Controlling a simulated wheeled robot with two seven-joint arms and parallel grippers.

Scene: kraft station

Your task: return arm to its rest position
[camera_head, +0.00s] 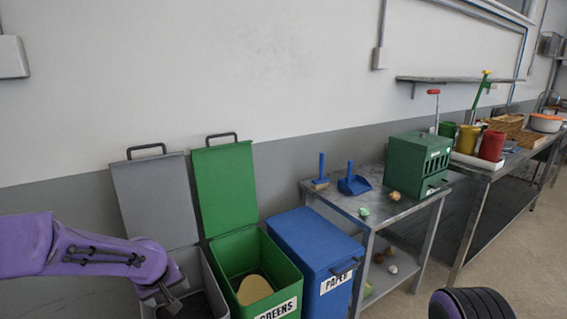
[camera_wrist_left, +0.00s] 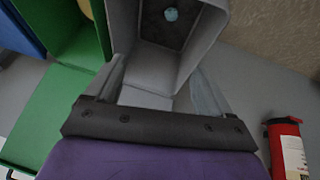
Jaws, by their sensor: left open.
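My left arm comes in from the left in the head view. Its gripper (camera_head: 172,298) points down over the open grey bin (camera_head: 206,284). In the left wrist view the two fingers of the gripper (camera_wrist_left: 158,88) stand apart with nothing between them. The grey bin (camera_wrist_left: 197,62) opens beyond the fingertips. The dark ribbed purple part at the bottom right of the head view is mine; my right gripper does not show.
An open green bin (camera_head: 290,274) with a tan item (camera_head: 254,290) inside stands right of the grey bin. Beside it is a closed blue bin (camera_head: 312,238), then a metal table (camera_head: 387,211) with a green box (camera_head: 405,160). A red cylinder (camera_wrist_left: 287,150) stands nearby in the wrist view.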

